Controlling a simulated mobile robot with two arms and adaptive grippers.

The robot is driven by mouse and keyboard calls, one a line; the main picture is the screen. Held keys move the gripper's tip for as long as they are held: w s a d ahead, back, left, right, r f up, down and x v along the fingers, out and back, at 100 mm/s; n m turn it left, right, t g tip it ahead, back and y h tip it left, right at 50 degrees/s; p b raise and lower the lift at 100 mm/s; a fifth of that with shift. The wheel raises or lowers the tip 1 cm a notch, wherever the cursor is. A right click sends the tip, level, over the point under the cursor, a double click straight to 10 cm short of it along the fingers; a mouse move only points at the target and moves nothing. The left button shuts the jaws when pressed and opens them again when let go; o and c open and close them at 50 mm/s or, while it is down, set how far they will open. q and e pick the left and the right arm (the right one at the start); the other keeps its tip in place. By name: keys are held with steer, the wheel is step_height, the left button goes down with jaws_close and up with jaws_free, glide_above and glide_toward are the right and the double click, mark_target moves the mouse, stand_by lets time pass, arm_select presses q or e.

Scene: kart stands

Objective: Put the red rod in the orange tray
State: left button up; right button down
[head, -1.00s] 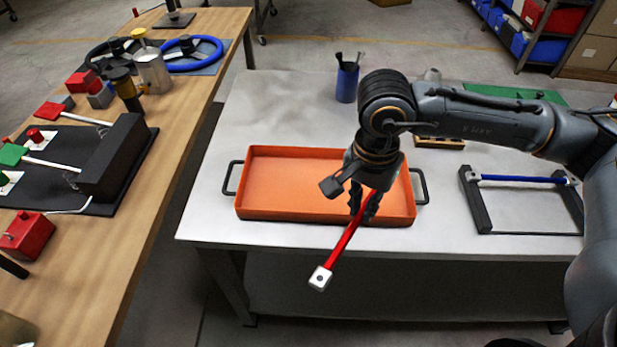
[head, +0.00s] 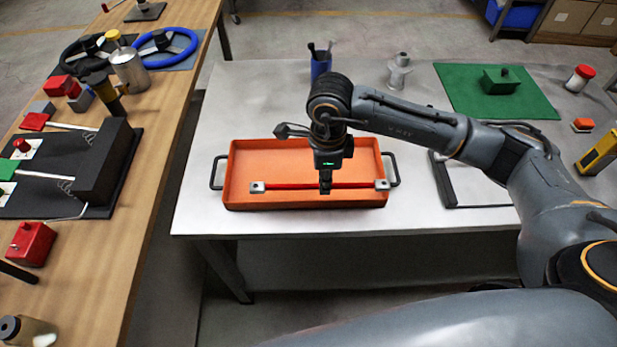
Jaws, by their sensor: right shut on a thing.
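The red rod (head: 285,186) has pale square end pieces and lies level, left to right, across the orange tray. The orange tray (head: 246,156) has dark handles at both sides and stands on the grey table. My right gripper (head: 325,188) points down over the tray and is shut on the rod near its middle. The rod is within the tray's outline in the picture; I cannot tell whether it touches the floor of the tray. The gripper hides a short piece of the rod. My left gripper is not in view.
A dark frame stand (head: 447,180) is right of the tray, partly behind my arm. A blue cup (head: 320,66) and a grey metal part (head: 399,72) stand behind. A green mat (head: 470,85) lies at back right. A wooden bench (head: 150,130) is left across a gap.

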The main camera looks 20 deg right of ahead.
steer(key=p, duration=0.2)
glide_above(309, 192)
step_height(309, 192, down, 7)
steer(key=shift+r, duration=0.2)
step_height(309, 192, down, 2)
steer(key=shift+f+p, duration=0.1)
steer(key=shift+p, duration=0.75)
steer(key=shift+f, duration=0.4)
steer(key=shift+f, duration=0.15)
steer(key=c, duration=1.4)
jaws_free()
